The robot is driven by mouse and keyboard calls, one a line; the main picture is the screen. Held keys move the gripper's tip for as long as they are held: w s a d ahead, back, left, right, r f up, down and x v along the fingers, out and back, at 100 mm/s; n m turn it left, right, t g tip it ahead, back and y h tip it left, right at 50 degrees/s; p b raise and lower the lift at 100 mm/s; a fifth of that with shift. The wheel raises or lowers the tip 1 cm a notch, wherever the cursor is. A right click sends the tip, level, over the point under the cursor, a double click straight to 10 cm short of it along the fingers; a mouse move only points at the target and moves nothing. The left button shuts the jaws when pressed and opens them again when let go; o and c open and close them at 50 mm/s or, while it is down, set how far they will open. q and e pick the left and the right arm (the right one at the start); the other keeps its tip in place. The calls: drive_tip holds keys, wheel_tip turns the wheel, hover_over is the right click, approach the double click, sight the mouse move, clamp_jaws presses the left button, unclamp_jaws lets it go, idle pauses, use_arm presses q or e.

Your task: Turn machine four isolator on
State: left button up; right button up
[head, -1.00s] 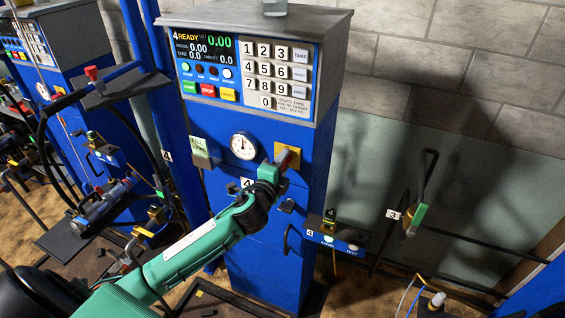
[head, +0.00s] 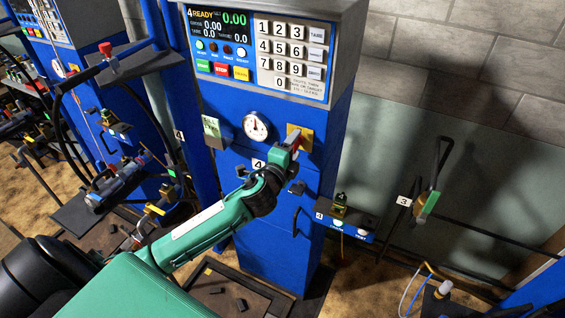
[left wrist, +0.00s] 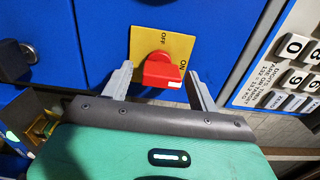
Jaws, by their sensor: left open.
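The machine four cabinet (head: 325,170) is blue, with a "4" label and a keypad panel. Its isolator is a red knob (left wrist: 160,70) on a yellow plate (left wrist: 146,42) marked OFF and ON. A small white mark shows on the knob's edge; I cannot tell which position it is set to. In the head view the plate (head: 306,139) is right of the gauge. My left gripper (left wrist: 160,73) is open, its grey fingers on either side of the knob with gaps between. In the head view my left gripper (head: 288,155) partly hides the knob. My right gripper is not in view.
A small shelf box (head: 343,220) juts out at the cabinet's lower right. A lever (head: 428,205) by a "3" label stands farther right. Another blue machine (head: 100,80) is at left.

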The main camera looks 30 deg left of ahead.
use_arm(q)
drive_tip(key=s+b, duration=0.4)
drive_tip(key=s, duration=0.9)
drive_tip(key=shift+d, duration=0.4)
